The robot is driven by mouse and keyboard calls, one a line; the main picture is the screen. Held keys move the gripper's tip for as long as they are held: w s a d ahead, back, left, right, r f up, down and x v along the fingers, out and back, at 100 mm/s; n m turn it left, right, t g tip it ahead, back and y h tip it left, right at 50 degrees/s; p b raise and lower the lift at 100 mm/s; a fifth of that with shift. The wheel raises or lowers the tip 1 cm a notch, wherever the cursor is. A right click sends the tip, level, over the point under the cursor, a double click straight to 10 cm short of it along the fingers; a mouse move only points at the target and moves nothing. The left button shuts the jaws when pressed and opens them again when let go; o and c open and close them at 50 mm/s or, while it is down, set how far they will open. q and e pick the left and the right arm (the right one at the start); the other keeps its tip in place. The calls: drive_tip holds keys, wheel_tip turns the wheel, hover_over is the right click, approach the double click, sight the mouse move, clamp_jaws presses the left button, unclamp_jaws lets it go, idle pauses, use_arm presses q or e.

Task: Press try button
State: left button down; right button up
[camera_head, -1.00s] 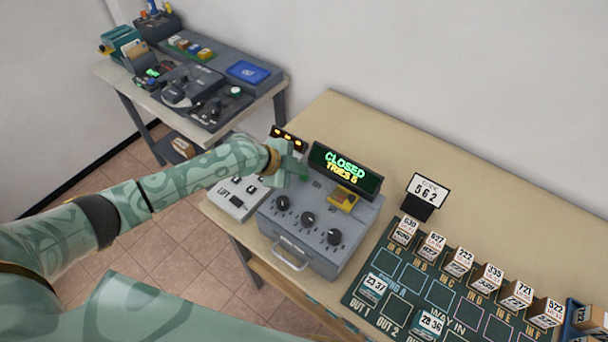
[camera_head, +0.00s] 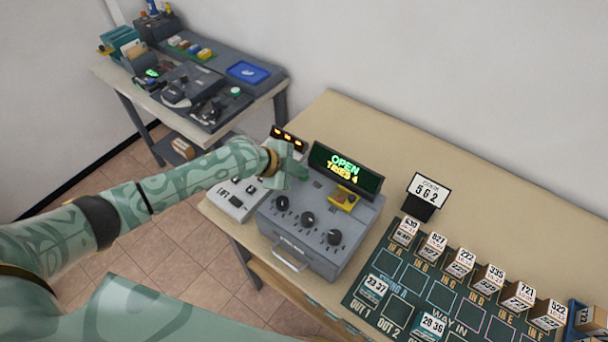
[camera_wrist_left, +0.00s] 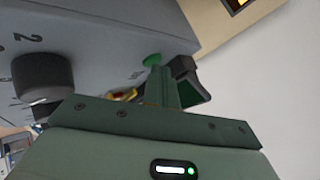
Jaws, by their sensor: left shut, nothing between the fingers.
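A grey control box (camera_head: 300,245) with three dark knobs stands on the beige table. Its display (camera_head: 345,170) reads OPEN in green and TRIES 4 in yellow. My left gripper (camera_head: 297,175) is shut and empty over the back left of the box. In the left wrist view, its fingers (camera_wrist_left: 165,85) reach towards a round green button (camera_wrist_left: 152,59) on the box. The fingertips overlap the button's edge in the picture, and I cannot tell whether they touch it. In the head view the gripper hides most of the button. My right gripper is not in view.
A white switch box (camera_head: 238,200) stands left of the control box. A second table (camera_head: 150,100) with devices is at the back left.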

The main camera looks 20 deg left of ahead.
sight(300, 178)
use_arm(q)
drive_tip(key=shift+r+p, duration=0.7)
drive_tip(key=shift+r, duration=0.1)
wheel_tip(300, 178, up, 5)
drive_tip(key=p, duration=0.4)
idle(0.4)
idle(0.4)
